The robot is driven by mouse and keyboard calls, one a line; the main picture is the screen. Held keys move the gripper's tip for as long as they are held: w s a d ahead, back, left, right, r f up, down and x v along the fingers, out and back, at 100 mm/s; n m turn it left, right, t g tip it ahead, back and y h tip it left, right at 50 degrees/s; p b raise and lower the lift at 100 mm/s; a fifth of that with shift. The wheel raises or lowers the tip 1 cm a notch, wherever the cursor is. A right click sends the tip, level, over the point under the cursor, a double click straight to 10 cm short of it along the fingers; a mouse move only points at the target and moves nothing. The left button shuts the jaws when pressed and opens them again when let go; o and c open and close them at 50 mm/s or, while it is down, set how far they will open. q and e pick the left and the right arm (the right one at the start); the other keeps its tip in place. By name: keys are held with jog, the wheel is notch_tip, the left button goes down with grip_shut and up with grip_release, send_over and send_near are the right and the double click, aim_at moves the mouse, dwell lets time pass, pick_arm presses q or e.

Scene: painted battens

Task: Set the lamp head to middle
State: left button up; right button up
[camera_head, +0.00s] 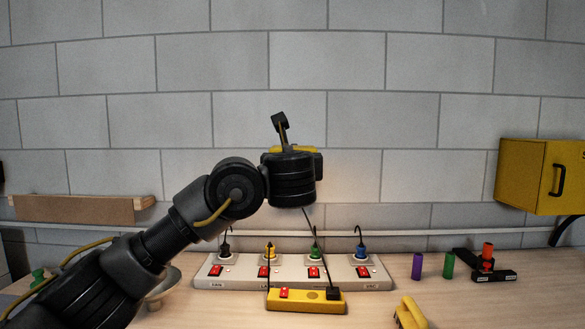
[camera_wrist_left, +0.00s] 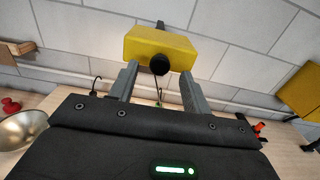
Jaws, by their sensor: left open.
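The yellow lamp head (camera_wrist_left: 178,46) fills the upper middle of the left wrist view, with a round black knob on its near face. In the head view only a yellow strip of it (camera_head: 293,149) shows above my left wrist, against the wall. My left gripper (camera_wrist_left: 159,70) is open, its two grey fingers pointing at the lamp head from either side of the knob. I cannot tell whether the fingers touch it. In the head view my wrist hides the fingers. My right gripper is not in view.
A white power strip (camera_head: 290,284) with several plugs and red switches stands on the table, a yellow box (camera_head: 305,300) before it. Purple (camera_head: 417,266) and green (camera_head: 448,265) cylinders stand to the right. A yellow cabinet (camera_head: 538,177) hangs at the right.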

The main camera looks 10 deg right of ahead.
pick_arm(q)
jog(key=s+a+b, duration=0.1)
jog(key=s, duration=0.7)
jog(key=shift+a, duration=0.15)
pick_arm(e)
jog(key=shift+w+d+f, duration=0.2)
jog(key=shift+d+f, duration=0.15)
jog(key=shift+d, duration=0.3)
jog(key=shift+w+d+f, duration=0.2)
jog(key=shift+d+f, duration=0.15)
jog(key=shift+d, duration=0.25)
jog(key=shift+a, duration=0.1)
